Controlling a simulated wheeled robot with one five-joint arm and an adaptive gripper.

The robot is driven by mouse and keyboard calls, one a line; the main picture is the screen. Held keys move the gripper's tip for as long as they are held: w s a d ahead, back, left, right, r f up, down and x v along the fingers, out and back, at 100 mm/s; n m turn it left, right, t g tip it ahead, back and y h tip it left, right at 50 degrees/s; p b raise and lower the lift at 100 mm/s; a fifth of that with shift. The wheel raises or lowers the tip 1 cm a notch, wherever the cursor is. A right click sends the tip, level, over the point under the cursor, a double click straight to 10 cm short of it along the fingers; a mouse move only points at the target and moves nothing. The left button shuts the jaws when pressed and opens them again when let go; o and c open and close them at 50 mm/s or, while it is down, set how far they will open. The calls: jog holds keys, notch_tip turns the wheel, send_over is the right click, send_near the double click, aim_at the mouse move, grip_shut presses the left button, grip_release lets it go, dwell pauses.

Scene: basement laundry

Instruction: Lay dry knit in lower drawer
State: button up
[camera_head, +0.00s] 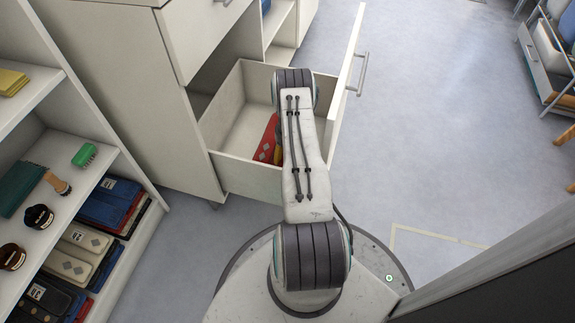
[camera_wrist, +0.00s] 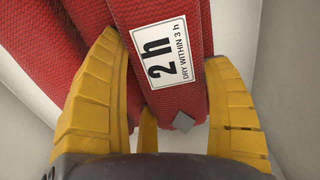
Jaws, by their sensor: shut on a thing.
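The lower drawer (camera_head: 235,172) is pulled out of the white cabinet, its front panel (camera_head: 348,85) on the right. A red folded knit (camera_head: 266,138) with grey diamond marks shows inside the drawer's outline, partly hidden behind my arm. In the wrist view the red knit (camera_wrist: 195,22) fills the upper middle and bears a white label reading "2 h, DRY WITHIN 3 h". My gripper (camera_wrist: 165,95), with yellow fingers, is shut on the knit, a finger on each side. Whitish drawer walls surround it. I cannot tell whether the knit touches the drawer floor.
An upper drawer (camera_head: 200,35) sits closed above the open one. A cart (camera_head: 545,65) stands at far right. The floor right of the drawer is clear.

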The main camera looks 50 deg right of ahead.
jog(key=shift+f+b, duration=0.3)
jog(key=shift+f, duration=0.05)
jog(key=shift+f+b, duration=0.95)
jog(key=shift+b, duration=0.2)
notch_tip(320, 180, down, 2)
jog(key=shift+f+b, duration=0.1)
jog(key=shift+b, duration=0.3)
jog(key=o, duration=1.2)
jog(key=shift+o, duration=0.2)
jog(key=shift+r, duration=0.2)
